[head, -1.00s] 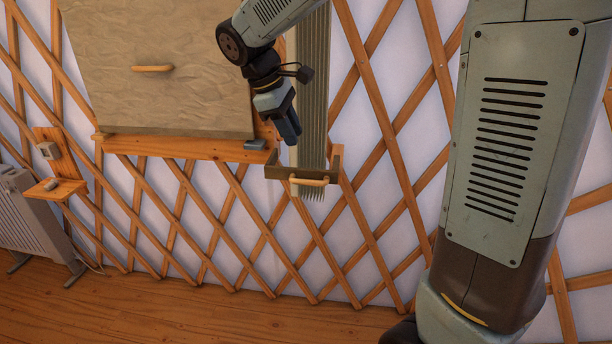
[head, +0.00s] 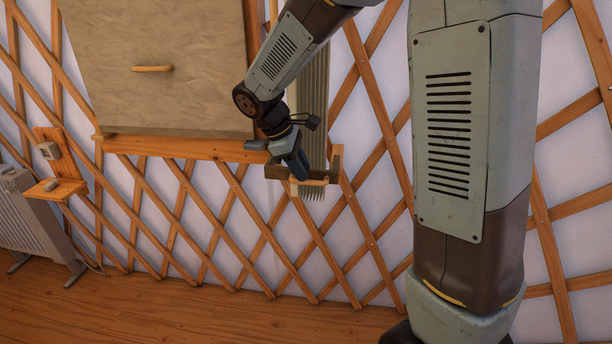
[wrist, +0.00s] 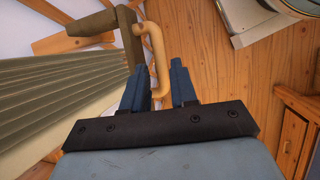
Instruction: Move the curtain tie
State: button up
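The curtain tie is a brown bracket-like band (head: 275,173) across the lower part of a pleated grey-green curtain (head: 313,110). A pale wooden handle (head: 320,183) is on its front. My gripper (head: 301,175) points down at the handle's left part in the head view. In the wrist view, the handle (wrist: 156,50) runs down between the two blue fingers of my gripper (wrist: 160,83). The fingers stand apart on either side of it, with a narrow gap showing by the right finger. The tie's brown band (wrist: 130,40) is beyond the left finger.
A wooden ledge (head: 190,147) with a large beige panel (head: 160,80) above it lies left of the curtain. A small grey block (head: 257,145) sits on the ledge's right end. The lattice wall is behind. A radiator (head: 30,215) stands far left.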

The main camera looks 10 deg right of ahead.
jog(key=shift+x, duration=1.55)
jog(key=shift+c, duration=0.2)
grip_shut()
